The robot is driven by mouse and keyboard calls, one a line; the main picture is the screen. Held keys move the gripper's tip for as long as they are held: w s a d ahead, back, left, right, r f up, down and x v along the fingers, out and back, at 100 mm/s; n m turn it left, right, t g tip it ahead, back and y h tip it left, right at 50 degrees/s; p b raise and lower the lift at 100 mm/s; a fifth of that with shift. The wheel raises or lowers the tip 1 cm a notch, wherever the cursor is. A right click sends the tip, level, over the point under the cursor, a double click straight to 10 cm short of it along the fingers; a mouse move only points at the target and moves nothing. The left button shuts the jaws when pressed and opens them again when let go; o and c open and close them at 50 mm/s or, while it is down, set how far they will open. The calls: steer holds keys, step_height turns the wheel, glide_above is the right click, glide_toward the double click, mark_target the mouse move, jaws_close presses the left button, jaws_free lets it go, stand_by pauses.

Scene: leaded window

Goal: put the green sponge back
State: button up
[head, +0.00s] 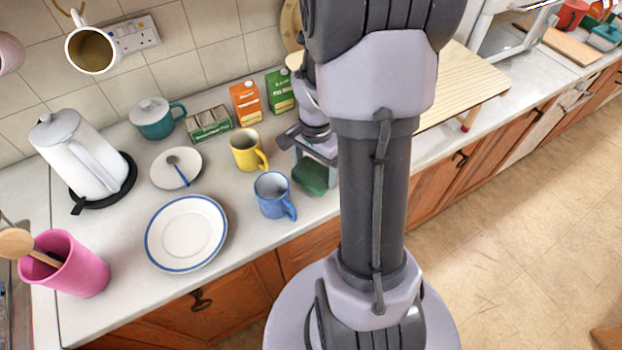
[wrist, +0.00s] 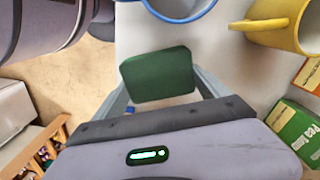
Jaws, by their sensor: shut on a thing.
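The green sponge (head: 310,176) is at the counter's front edge area, right of the blue mug. In the wrist view the dark green sponge (wrist: 158,76) sits between the two grey fingers. My gripper (head: 314,168) is shut on it and points down at the counter; in the wrist view my gripper (wrist: 160,92) has a finger on each side of the sponge. I cannot tell whether the sponge touches the counter. My arm hides part of the counter to the right.
A blue mug (head: 272,196) and a yellow mug (head: 247,150) stand just left of the sponge. Orange (head: 245,104) and green (head: 280,92) cartons stand behind. A plate (head: 187,232) lies further left.

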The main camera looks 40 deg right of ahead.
mark_target(315, 178)
steer(key=shift+f+b, duration=0.7)
steer(key=shift+f, duration=1.3)
steer(key=o, duration=1.3)
step_height(315, 178, up, 12)
steer(key=p, duration=0.4)
steer(key=shift+a+r+p, duration=0.1)
steer(key=shift+r+p, duration=0.15)
steer(key=shift+p, duration=0.05)
steer(key=a+r+n+t, duration=0.3)
steer(key=a+r+n, duration=0.2)
steer(key=a+r, duration=0.55)
steer(key=s+a+r+n+t+y, duration=0.1)
steer(key=s+a+r+n, duration=0.2)
steer(key=a, duration=0.4)
steer(key=s+a+r+n+t+y, duration=0.1)
steer(key=s+a+r+n+t, duration=0.1)
steer(key=s+a+n, duration=0.4)
step_height(315, 178, down, 8)
steer(key=w+m+b, duration=0.1)
steer(key=m+b, duration=0.1)
steer(key=b, duration=0.5)
steer(key=shift+w+a+r, duration=0.25)
steer(key=shift+w+a, duration=0.1)
steer(key=shift+w, duration=0.05)
